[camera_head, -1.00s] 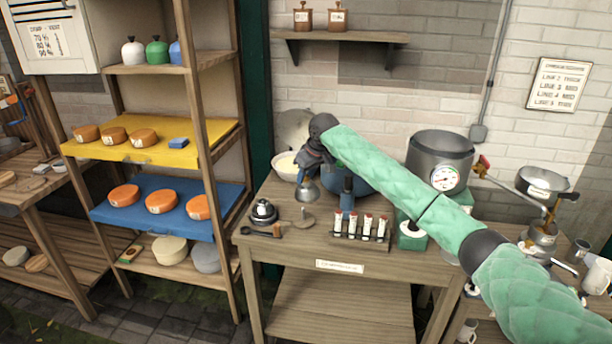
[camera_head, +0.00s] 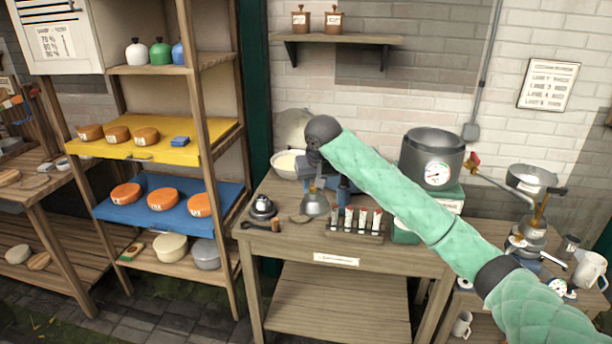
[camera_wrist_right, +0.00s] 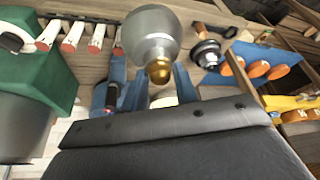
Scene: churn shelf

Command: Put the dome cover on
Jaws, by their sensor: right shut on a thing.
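The dome cover (camera_head: 315,205) is a silver dome with a gold knob, upright low over the wooden table. In the right wrist view the dome (camera_wrist_right: 148,32) and its gold knob (camera_wrist_right: 158,70) show between blue fingers. My right gripper (camera_head: 314,178) is above the dome, shut on its knob; its fingers are partly hidden in the head view. A small flat round plate (camera_head: 300,219) shows at the dome's lower left, partly covered by it. I cannot tell whether the dome touches it. My left gripper is not in view.
A rack of red-capped tubes (camera_head: 355,234) stands just right of the dome. A black round device (camera_head: 263,207) stands to the left. A white bowl (camera_head: 285,165) is behind, and a gauge pot (camera_head: 432,158) at the right. The table's front strip is mostly clear.

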